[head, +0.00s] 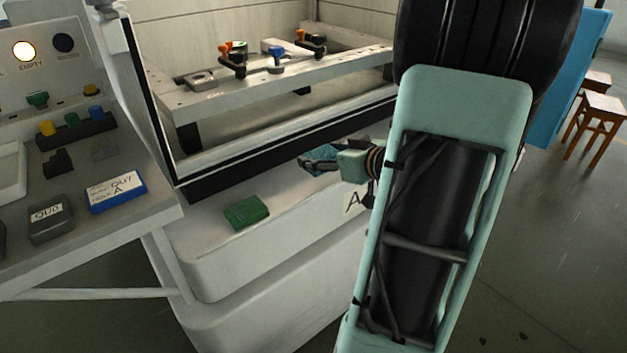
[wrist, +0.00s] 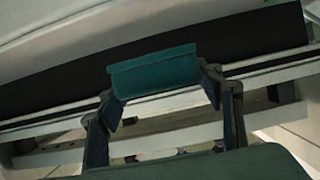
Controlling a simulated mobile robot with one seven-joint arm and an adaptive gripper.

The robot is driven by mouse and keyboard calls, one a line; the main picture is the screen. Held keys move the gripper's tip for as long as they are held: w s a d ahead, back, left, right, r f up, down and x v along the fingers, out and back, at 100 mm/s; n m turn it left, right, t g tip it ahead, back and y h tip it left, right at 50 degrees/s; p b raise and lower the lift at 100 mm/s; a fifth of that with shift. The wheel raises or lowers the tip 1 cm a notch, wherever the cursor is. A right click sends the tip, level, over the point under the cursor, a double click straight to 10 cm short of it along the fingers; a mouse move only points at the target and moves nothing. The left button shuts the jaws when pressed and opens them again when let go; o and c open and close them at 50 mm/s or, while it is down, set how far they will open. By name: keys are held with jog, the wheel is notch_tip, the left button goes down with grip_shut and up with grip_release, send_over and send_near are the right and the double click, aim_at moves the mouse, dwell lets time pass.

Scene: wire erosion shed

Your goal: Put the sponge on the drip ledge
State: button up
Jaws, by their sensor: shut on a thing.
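My gripper (head: 318,158) is shut on a teal block (wrist: 153,72), which looks like the sponge. In the wrist view the block sits across the fingertips, with a finger at each end. In the head view my gripper is in front of the machine's dark lower sill, above the pale ledge (head: 300,211), and the held block is hard to make out there. The block appears apart from the ledge. A separate green block (head: 246,211) lies flat on the ledge, left of and below my gripper; I cannot tell what it is.
The open machine tank has a pale clamp rail (head: 283,78) with orange and blue clamps. At left, a control desk (head: 110,232) carries a blue labelled block (head: 116,192) and a grey one (head: 50,222). The ledge is bare right of the green block, up to an "A" mark.

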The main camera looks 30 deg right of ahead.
aim_at(313, 182)
jog(key=shift+w+a+f+b, duration=0.25)
jog(key=shift+w+f+b, duration=0.1)
jog(key=shift+w+f, duration=0.35)
jog(key=shift+w+a+f+b, duration=0.1)
jog(key=shift+w+f+b, duration=0.15)
jog(key=shift+f+b, duration=0.6)
jog(key=shift+w+a+f+b, duration=0.1)
jog(key=shift+w+f+b, duration=0.1)
jog(key=shift+f, duration=1.1)
jog(key=shift+f, duration=0.2)
jog(key=o, duration=0.9)
jog(key=shift+r, duration=0.1)
